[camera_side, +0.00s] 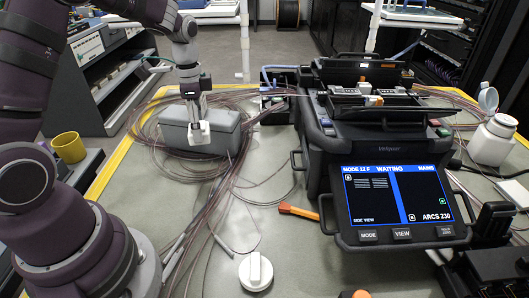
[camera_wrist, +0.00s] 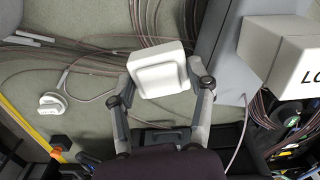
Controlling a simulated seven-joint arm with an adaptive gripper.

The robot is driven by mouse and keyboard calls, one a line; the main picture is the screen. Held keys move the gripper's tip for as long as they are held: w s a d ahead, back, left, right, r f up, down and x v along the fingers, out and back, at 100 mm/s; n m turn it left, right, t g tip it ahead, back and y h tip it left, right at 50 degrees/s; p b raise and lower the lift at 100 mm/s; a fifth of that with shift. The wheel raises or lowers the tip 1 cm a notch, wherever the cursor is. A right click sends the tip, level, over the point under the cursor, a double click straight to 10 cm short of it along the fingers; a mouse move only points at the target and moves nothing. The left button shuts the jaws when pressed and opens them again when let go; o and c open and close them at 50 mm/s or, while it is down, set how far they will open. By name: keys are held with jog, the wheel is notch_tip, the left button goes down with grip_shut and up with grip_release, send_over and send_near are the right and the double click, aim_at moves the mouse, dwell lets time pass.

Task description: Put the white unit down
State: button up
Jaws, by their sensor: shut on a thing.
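A white unit (camera_wrist: 158,74), a squarish block with a raised front part, is held between the two fingers of my gripper (camera_wrist: 165,90) in the wrist view. In the side view the white unit (camera_side: 199,134) hangs below my gripper (camera_side: 194,112), in front of or over the grey case (camera_side: 222,136). I cannot tell from these views whether its underside touches anything. A second white piece (camera_side: 255,271), round with a bar across its top, lies on the mat near the front; it also shows at the left of the wrist view (camera_wrist: 52,103).
The black splicer (camera_side: 370,143) with a lit screen stands right of centre. Loose cable coils (camera_side: 150,128) surround the grey case. An orange-handled tool (camera_side: 298,211) lies before the splicer. A yellow cup (camera_side: 69,147) is at left. The mat (camera_side: 270,225) has bare room in front.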

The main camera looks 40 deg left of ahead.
jog(key=s+a+n, duration=0.4)
jog(key=s+a, duration=0.3)
jog(key=n, duration=0.3)
send_over(135, 177)
jog(key=f, duration=0.1)
notch_tip(135, 177, down, 8)
jog(key=shift+d, duration=0.15)
jog(key=shift+f, duration=0.1)
jog(key=o, duration=1.1)
jog(key=shift+f, duration=0.1)
jog(key=shift+o, duration=0.2)
